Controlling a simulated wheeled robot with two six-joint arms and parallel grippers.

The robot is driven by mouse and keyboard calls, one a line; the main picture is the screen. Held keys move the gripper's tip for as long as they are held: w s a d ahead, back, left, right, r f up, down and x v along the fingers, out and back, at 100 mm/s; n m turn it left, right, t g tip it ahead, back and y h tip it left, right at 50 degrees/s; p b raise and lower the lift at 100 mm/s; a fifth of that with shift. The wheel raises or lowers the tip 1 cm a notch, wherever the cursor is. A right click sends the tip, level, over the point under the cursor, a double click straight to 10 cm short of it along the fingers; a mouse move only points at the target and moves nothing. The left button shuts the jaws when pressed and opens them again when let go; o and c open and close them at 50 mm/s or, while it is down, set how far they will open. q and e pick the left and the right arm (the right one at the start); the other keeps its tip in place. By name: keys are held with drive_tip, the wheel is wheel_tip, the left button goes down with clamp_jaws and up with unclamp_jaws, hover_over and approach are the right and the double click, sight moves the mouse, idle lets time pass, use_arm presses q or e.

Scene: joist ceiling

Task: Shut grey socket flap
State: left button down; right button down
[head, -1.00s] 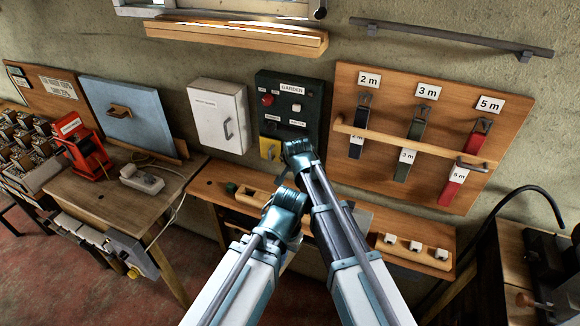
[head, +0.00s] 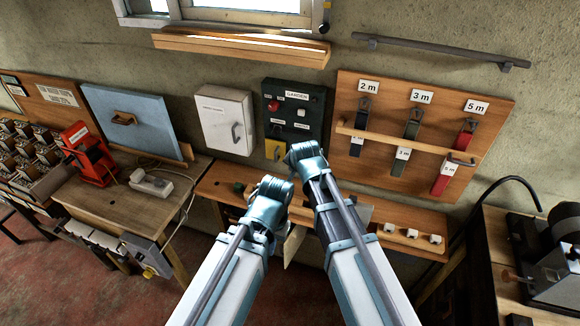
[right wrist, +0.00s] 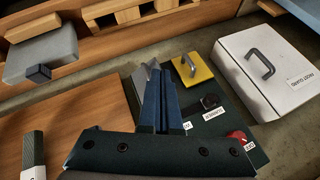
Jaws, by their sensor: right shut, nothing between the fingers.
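The dark green GARDEN panel (head: 312,112) is on the wall, with a yellow flap (head: 275,150) at its lower left. In the right wrist view the yellow flap (right wrist: 193,70) has a grey handle. Beside it, a grey surface that looks like the grey flap (right wrist: 140,80) shows partly behind my fingers. I cannot tell its angle or whether the fingers touch it. My right gripper (right wrist: 154,72) is shut and empty, in front of the panel's lower part. In the head view my right wrist hides that area. My left arm is low in front of the shelf; its fingers are hidden.
A white cabinet (head: 226,122) hangs left of the panel. A wooden board (head: 390,190) with labelled straps is on the right. A wooden shelf (head: 222,184) runs below the panel, with a grey item (right wrist: 42,55) on it. A workbench (head: 125,205) stands at left.

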drive_tip(key=s+d+f+m+y+b, duration=0.1)
drive_tip(key=d+f+m+y+b, duration=0.15)
drive_tip(key=f+m+b, duration=0.45)
drive_tip(key=s+d+f+m+y+b, duration=0.1)
drive_tip(key=d+f+m+y+b, duration=0.2)
drive_tip(key=b, duration=0.6)
drive_tip(key=d+m+t+y+b, duration=0.5)
drive_tip(key=d+m+t+b, duration=0.3)
drive_tip(key=m+b, duration=0.4)
drive_tip(key=w+a+g, duration=0.1)
drive_tip(key=w+a, duration=0.7)
drive_tip(key=w, duration=0.1)
drive_tip(key=shift+w, duration=0.4)
drive_tip(key=shift+f+h, duration=0.1)
drive_tip(key=shift+h, duration=0.15)
